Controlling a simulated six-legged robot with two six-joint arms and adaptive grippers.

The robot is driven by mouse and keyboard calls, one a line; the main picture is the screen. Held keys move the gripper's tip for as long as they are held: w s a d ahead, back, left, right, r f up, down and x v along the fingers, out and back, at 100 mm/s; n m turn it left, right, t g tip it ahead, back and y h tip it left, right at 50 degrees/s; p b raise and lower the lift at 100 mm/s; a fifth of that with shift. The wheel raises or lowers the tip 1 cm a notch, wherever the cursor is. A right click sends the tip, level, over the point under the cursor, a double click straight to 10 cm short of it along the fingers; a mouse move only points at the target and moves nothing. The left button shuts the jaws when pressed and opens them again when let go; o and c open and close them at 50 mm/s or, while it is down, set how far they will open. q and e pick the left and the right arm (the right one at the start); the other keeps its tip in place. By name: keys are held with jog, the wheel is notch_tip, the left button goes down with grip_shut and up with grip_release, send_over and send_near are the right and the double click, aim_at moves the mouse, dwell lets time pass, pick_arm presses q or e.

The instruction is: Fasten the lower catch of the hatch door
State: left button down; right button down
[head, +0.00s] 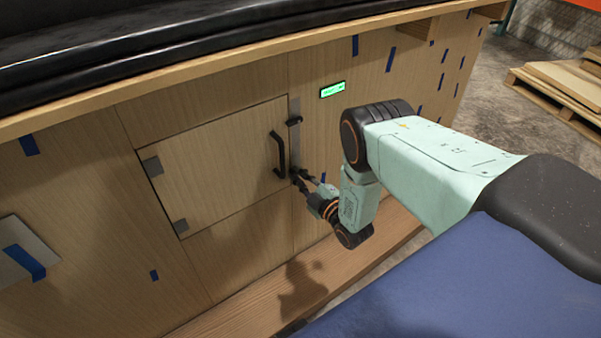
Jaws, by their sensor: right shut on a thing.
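The hatch door (215,165) is a light wooden panel that looks shut in the wooden console front. It has a black bar handle (278,153) near its right edge and two grey hinges on its left edge. The upper catch (294,121) is a small dark piece at the door's upper right, on a grey metal strip. My right gripper (299,179) is at the lower end of that strip, shut on the lower catch, which its fingers mostly hide. The catch's exact position cannot be told. My left gripper is not in view.
A small green-lit display (333,90) sits on the console front, right of the hatch. A black padded top (180,35) overhangs above. A wooden ledge (262,300) runs along the bottom. Blue tape pieces dot the panels. A pallet (560,95) lies on the floor at far right.

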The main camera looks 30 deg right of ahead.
jog(key=shift+s+a+f+n+p, duration=0.15)
jog(key=shift+n+p, duration=0.1)
jog(key=shift+n, duration=0.9)
jog(key=shift+w+d+f+n+p, duration=0.1)
jog(key=shift+f+n+p, duration=0.1)
jog(key=shift+n, duration=1)
jog(key=shift+s+a+f+n+p, duration=0.15)
jog(key=shift+n+p, duration=0.1)
jog(key=shift+n, duration=0.9)
jog(key=shift+w+d, duration=0.1)
jog(key=c, duration=1.4)
grip_release()
jog(key=shift+r, duration=0.1)
jog(key=s, duration=1.2)
jog(key=shift+d, duration=0.35)
